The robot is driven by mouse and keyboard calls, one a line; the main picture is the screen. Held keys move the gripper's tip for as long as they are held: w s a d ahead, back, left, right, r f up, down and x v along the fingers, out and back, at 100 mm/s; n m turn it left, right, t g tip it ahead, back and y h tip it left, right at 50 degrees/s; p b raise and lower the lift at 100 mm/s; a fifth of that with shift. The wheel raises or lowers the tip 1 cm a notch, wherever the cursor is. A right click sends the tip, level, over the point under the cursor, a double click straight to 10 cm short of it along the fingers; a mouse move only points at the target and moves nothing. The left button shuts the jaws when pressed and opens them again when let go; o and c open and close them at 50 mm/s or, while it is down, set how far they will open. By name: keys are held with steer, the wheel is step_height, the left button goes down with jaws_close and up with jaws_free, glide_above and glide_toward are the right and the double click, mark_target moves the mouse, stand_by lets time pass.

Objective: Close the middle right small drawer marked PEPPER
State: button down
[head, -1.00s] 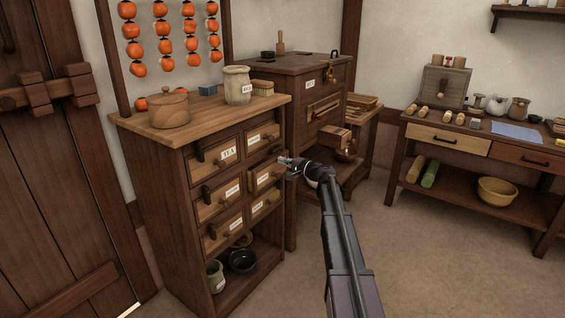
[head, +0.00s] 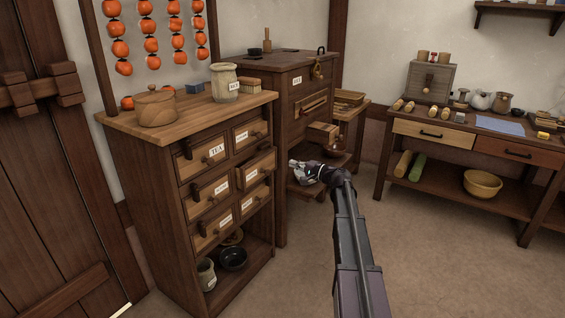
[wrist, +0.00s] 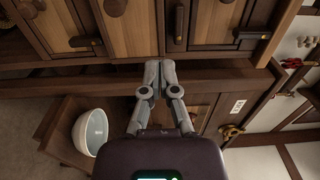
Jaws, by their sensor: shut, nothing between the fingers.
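The middle right small drawer (head: 253,174) is in the wooden cabinet at left centre of the head view. It stands out from the cabinet front, with its top edge showing. Its label is too small to read. My gripper (head: 293,165) is to the right of the drawer, apart from it, shut and empty. In the wrist view its closed fingertips (wrist: 159,66) point at the dark frame below several drawer fronts with knobs. I cannot tell there which front is the PEPPER one.
The cabinet's other small drawers, such as TEA (head: 203,158), look shut. A dark chest (head: 290,68) stands behind my gripper. A pale bowl (wrist: 90,132) shows in the wrist view. The floor (head: 430,270) at right is clear.

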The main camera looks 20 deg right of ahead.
mark_target(251, 166)
steer(key=shift+v, duration=1.8)
steer(key=shift+s+a, duration=0.1)
steer(key=s+a+m, duration=0.5)
steer(key=a+m, duration=0.3)
steer(key=m, duration=1)
steer(key=shift+s+f, duration=0.25)
steer(key=shift+w, duration=0.1)
steer(key=x, duration=1.3)
steer(key=shift+w+a, duration=0.25)
steer(key=shift+w, duration=0.05)
steer(key=shift+w+d, duration=0.1)
